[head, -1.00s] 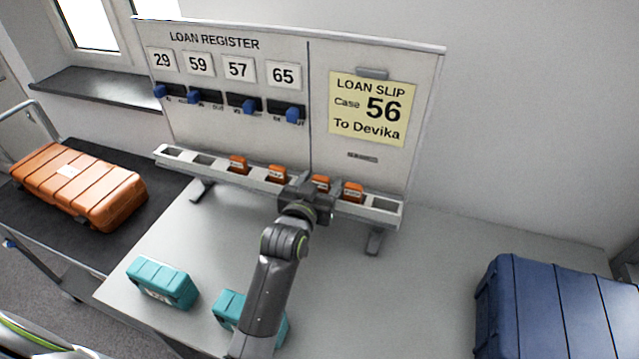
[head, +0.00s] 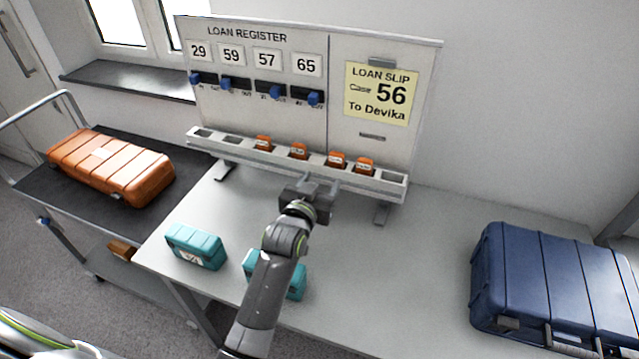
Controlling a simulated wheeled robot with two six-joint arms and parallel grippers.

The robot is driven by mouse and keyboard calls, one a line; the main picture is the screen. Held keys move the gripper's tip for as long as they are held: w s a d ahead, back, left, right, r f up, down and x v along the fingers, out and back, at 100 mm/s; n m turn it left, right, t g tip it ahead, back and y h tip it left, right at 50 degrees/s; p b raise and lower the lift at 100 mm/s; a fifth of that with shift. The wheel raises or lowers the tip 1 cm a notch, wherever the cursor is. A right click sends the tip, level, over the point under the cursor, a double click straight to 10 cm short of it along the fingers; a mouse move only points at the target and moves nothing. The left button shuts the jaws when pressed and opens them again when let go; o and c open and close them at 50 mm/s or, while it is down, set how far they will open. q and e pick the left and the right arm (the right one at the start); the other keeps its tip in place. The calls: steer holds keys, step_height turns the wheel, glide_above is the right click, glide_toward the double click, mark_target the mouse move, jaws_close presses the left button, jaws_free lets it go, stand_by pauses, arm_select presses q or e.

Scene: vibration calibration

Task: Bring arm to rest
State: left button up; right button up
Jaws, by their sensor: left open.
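My left gripper (head: 321,183) is open, with its two fingers pointing at the rack (head: 228,154) under the loan register board (head: 262,118). It is empty and sits just in front of and below the rack, over the table (head: 400,250). Several small orange tagged pieces, one of them here (head: 336,159), stand in the rack's slots. None is between the fingers. My right gripper is not in view.
Two teal cases (head: 196,246) (head: 290,285) lie near the table's front left; my left arm partly covers one. A blue case (head: 560,285) stands at the right. An orange case (head: 110,165) lies on a cart at the left.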

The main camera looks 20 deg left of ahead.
arm_select(q)
steer(key=s+a+f+g, duration=0.2)
steer(key=s+f, duration=0.1)
steer(key=s, duration=0.2)
steer(key=s+a+f+g+y, duration=0.1)
steer(key=s+a+f+g, duration=0.1)
steer(key=s, duration=0.3)
steer(key=s+a+f+g, duration=0.2)
steer(key=s+a+f, duration=0.2)
steer(key=s, duration=0.2)
steer(key=shift+f+n+y, duration=0.3)
steer(key=shift+f, duration=0.1)
steer(key=s+a+f+g, duration=0.15)
steer(key=s+g, duration=0.25)
steer(key=s, duration=0.7)
steer(key=s+a+g, duration=0.3)
steer(key=s, duration=0.9)
step_height(320, 180, down, 26)
steer(key=w+a+g+b, duration=0.1)
steer(key=a+b, duration=0.1)
steer(key=s+d+f+g+b, duration=0.1)
steer(key=s+d+f+b, duration=0.1)
steer(key=s+f, duration=1.3)
step_height(320, 180, down, 4)
steer(key=shift+f, duration=0.1)
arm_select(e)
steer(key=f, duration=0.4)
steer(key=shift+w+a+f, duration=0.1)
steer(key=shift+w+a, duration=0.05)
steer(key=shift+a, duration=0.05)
